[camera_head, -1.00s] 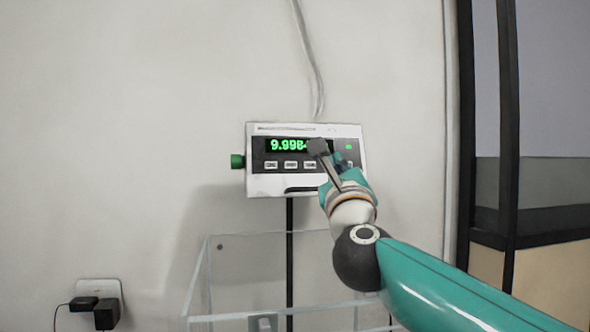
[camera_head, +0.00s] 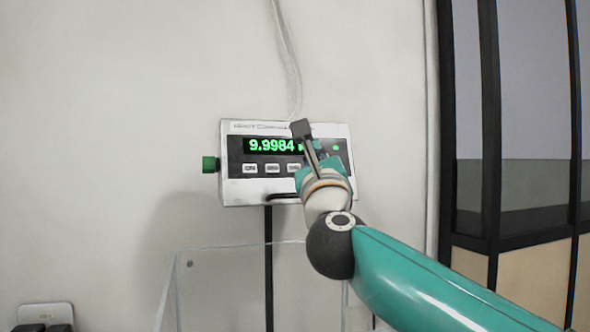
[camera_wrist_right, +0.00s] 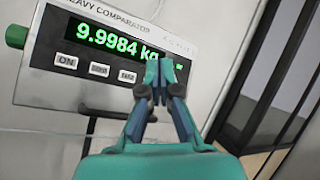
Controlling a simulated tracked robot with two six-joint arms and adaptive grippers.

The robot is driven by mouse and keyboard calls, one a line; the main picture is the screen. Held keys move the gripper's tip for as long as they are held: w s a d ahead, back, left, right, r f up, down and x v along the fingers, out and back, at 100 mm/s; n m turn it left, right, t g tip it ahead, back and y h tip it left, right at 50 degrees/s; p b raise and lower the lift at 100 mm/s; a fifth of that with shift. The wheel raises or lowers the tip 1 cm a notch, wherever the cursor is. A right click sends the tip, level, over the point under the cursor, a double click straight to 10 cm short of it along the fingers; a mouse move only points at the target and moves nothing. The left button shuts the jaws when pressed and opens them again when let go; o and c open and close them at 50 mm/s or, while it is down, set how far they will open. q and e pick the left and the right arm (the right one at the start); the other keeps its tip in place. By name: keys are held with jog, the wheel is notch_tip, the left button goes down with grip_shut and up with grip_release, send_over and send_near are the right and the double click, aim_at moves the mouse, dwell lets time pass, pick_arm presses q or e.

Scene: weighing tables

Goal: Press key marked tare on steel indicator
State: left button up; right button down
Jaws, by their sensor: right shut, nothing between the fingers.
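The steel indicator (camera_head: 235,188) is mounted on a black post against the wall, its green display reading 9.9984. It also shows in the right wrist view (camera_wrist_right: 40,85), with a row of pale keys (camera_wrist_right: 98,69) under the display. My right gripper (camera_head: 301,130) is in front of the indicator's right half, its fingers pointing up at the panel. In the right wrist view the right gripper (camera_wrist_right: 160,75) is shut and empty, covering the right end of the key row. I cannot tell whether its tips touch the panel. My left gripper is not in view.
A clear-walled box (camera_head: 172,285) stands below the indicator. A green knob (camera_head: 210,164) sticks out of the indicator's left side. A cable (camera_head: 290,70) hangs above it. A dark-framed glass partition (camera_head: 490,130) stands at the right. A wall socket (camera_head: 44,315) is at the lower left.

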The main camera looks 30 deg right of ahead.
aim_at(299, 165)
jog(key=shift+w+d+f+p, duration=0.15)
jog(key=shift+w+d+f, duration=0.2)
jog(key=shift+w, duration=0.9)
jog(key=shift+w+d+f+p, duration=0.1)
jog(key=shift+w+d+f, duration=0.25)
jog(key=shift+w, duration=0.9)
jog(key=shift+w+d+f+p, duration=0.2)
jog(key=shift+w+f, duration=0.25)
jog(key=shift+w, duration=0.8)
jog(key=shift+w, duration=0.4)
jog(key=shift+w+d+f, duration=0.15)
jog(key=shift+w, duration=0.2)
jog(key=shift+s, duration=0.1)
jog(key=shift+s+a+r+b, duration=0.2)
jog(key=shift+s+b, duration=0.1)
jog(key=shift+s, duration=0.35)
jog(key=shift+s+a+r+b, duration=0.15)
jog(key=shift+s+a+r, duration=0.1)
jog(key=shift+s, duration=0.55)
jog(key=shift+s+a+r+b, duration=0.1)
jog(key=shift+s+r+b, duration=0.1)
jog(key=shift+s, duration=0.55)
jog(key=shift+s+a+r+b, duration=0.15)
jog(key=shift+s+a+r, duration=0.1)
jog(key=shift+s, duration=0.55)
